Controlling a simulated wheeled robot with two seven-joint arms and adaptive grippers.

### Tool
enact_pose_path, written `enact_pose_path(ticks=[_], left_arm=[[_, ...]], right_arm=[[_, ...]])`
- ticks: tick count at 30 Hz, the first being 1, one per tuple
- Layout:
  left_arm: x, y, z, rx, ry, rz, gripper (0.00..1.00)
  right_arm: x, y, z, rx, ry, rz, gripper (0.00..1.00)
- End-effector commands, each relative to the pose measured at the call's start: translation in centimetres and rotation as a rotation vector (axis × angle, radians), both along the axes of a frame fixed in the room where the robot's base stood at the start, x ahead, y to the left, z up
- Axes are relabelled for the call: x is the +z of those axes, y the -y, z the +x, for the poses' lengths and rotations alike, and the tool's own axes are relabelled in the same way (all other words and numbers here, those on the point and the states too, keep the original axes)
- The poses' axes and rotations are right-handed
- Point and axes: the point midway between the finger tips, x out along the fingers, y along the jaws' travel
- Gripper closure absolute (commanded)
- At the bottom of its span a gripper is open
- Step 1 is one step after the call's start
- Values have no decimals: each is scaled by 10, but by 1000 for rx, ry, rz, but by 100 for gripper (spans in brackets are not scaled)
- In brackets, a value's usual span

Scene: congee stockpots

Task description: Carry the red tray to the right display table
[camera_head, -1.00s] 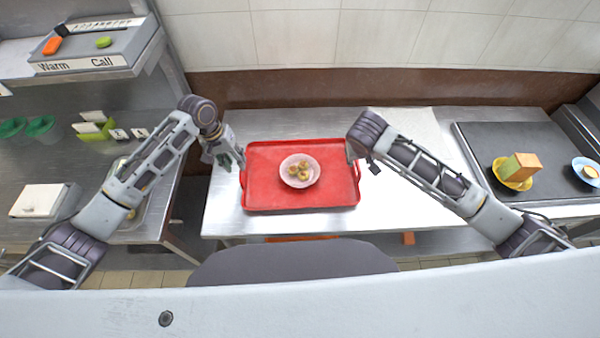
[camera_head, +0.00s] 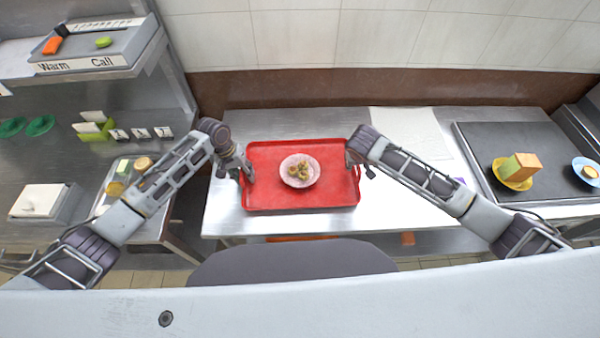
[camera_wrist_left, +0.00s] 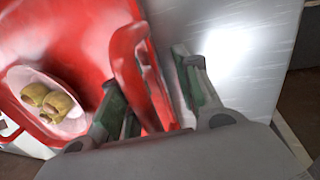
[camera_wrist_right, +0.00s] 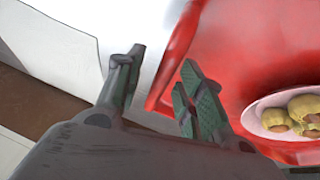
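The red tray (camera_head: 263,195) lies flat on the steel table and carries a pale plate (camera_head: 311,178) with several small yellow-brown pieces of food. My left gripper (camera_head: 246,177) is at the tray's left end. In the left wrist view its fingers (camera_wrist_left: 148,78) stand apart on either side of the red handle (camera_wrist_left: 128,62). My right gripper (camera_head: 359,168) is at the tray's right end. In the right wrist view its fingers (camera_wrist_right: 160,68) are apart beside the tray's red edge (camera_wrist_right: 178,45); whether the handle lies between them cannot be told.
A dark-topped table (camera_head: 540,143) at the right holds a yellow plate (camera_head: 513,184) with a block and a blue plate (camera_head: 579,167). Bare steel (camera_head: 420,195) lies right of the tray. A left counter (camera_head: 50,165) and a raised shelf (camera_head: 117,72) hold various items.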

Motion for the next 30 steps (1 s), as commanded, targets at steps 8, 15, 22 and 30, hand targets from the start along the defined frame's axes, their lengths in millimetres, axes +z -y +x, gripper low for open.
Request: enact_pose_path(ticks=[8,15,22,30], left_arm=[[0,0,0,0,-1,0,83],[0,0,0,0,0,0,100],[0,0,0,1,0,-1,100],[2,0,1,1,1,-2,100]], right_arm=[[0,0,0,0,0,0,77],[0,1,0,0,0,-1,100],[0,1,0,-2,0,-2,100],[1,2,1,-3,2,-4,100]])
